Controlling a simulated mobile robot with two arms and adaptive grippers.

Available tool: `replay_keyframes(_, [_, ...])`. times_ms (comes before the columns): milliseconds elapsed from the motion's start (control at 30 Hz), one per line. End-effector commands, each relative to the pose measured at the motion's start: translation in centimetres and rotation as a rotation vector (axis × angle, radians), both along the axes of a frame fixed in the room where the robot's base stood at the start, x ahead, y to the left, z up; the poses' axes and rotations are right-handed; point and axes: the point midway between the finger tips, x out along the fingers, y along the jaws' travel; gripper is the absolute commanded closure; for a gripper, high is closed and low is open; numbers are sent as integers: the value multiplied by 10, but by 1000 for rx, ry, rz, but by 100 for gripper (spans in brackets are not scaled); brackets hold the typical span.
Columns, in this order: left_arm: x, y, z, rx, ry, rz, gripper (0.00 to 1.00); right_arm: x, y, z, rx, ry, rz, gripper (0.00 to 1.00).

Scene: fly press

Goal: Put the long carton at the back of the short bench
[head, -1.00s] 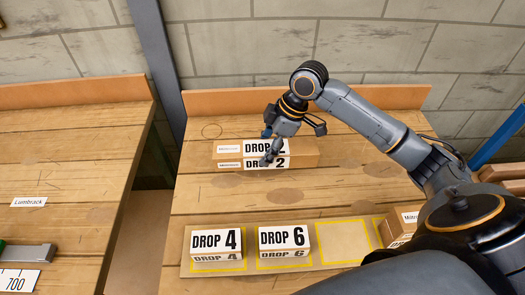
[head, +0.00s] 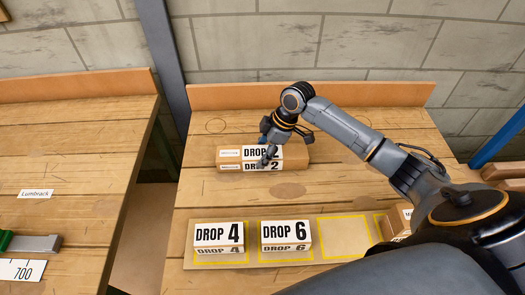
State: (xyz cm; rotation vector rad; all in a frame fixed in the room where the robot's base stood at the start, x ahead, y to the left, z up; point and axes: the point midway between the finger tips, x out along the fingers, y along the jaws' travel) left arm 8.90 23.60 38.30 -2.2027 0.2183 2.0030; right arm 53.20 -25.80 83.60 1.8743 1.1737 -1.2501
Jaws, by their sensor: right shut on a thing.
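The long carton (head: 295,157), brown with white labels reading "DROP 2", lies lengthwise across the back part of the short bench (head: 350,205), a little in front of its raised back edge. My right gripper (head: 266,160) is at the carton's middle and is shut on it. The fingers cover part of the "DROP 2" label. I cannot tell whether the carton's underside touches the bench top. My left gripper is not in view.
Two white-faced cartons, "DROP 4" (head: 219,236) and "DROP 6" (head: 286,236), stand on a board with yellow outlines (head: 345,238) at the front. One outlined space is empty. Another carton (head: 393,222) is partly hidden by my arm. A second bench (head: 70,150) stands left across a gap.

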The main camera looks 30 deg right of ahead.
Motion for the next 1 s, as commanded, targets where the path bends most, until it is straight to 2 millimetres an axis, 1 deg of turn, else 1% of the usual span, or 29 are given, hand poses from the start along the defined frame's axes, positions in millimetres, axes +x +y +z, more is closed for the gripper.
replay_keyframes(100, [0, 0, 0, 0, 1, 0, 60, 1, 0, -2, 1, -3, -1, 98])
replay_keyframes(133, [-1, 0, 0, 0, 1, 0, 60, 0, 0, -2, 0, 0, 0, 36])
replay_keyframes(167, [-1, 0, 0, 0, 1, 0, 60, 0, 0, -2, 0, 0, 0, 30])
replay_keyframes(200, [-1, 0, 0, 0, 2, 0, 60, 0, 0, -2, 0, 0, 0, 22])
replay_keyframes(233, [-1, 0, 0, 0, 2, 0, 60, 0, 0, -2, 0, 0, -1, 19])
replay_keyframes(533, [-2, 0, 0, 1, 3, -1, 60, 0, 0, -2, 0, 0, -1, 19])
replay_keyframes(667, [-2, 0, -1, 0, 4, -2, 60, 0, -2, 5, 1, -1, -1, 19])
replay_keyframes(767, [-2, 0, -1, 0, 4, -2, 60, -3, -8, 20, -1, -2, -1, 19])
replay_keyframes(1000, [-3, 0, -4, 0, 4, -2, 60, -11, -26, 68, -1, -4, -2, 19])
